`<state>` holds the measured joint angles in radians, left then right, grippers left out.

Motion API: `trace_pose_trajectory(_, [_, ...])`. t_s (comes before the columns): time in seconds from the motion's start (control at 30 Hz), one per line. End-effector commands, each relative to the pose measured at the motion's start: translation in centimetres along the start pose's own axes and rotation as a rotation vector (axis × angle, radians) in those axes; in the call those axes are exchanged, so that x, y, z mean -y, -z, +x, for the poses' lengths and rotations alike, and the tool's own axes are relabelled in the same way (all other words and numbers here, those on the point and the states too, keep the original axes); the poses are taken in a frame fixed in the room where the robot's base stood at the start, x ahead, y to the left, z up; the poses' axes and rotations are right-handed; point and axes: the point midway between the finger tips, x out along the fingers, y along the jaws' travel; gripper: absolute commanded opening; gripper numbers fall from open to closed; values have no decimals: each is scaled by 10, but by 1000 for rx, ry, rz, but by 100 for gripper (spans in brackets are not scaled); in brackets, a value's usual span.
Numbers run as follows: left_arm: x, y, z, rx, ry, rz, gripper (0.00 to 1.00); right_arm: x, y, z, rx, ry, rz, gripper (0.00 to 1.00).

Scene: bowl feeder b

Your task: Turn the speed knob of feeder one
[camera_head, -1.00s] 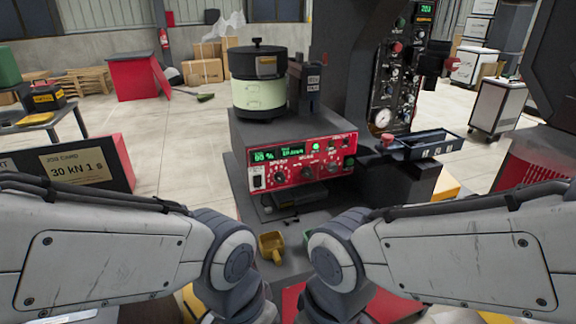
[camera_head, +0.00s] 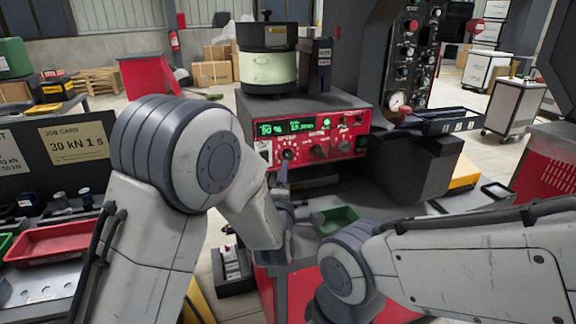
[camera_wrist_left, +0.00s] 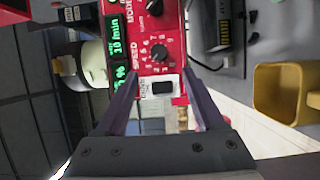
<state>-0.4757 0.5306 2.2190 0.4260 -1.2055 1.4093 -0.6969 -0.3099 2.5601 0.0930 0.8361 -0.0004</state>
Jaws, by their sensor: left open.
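The red feeder panel (camera_head: 340,132) is on the front of a dark box, with green displays along its top. The black speed knob (camera_head: 288,154) sits at its lower left. In the left wrist view the panel appears sideways, and the speed knob (camera_wrist_left: 158,52) lies just past my fingertips. In the head view only part of my left gripper (camera_head: 283,174) shows, just below the knob. My right gripper is out of view.
The feeder bowl (camera_head: 268,62) stands on the box. A second black knob (camera_wrist_left: 153,8) is farther along the panel. A green bin (camera_head: 336,219) sits below in front, and a yellow scoop (camera_wrist_left: 286,92) shows in the wrist view. A black tray (camera_head: 440,121) juts out to the right.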

Motion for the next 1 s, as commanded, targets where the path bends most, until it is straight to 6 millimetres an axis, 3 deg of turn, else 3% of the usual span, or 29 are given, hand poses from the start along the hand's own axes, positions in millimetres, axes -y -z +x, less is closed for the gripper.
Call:
trace_pose_trajectory(0.17, [-3,1,20,-5,-8,-6,70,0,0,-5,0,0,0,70])
trace_pose_trajectory(0.4, [-3,1,65,-3,-7,-5,70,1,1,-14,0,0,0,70])
trace_pose_trajectory(0.6, [-2,1,93,-2,-5,-4,70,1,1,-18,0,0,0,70])
trace_pose_trajectory(1.0, [-2,0,104,-1,-5,-3,70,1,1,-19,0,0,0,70])
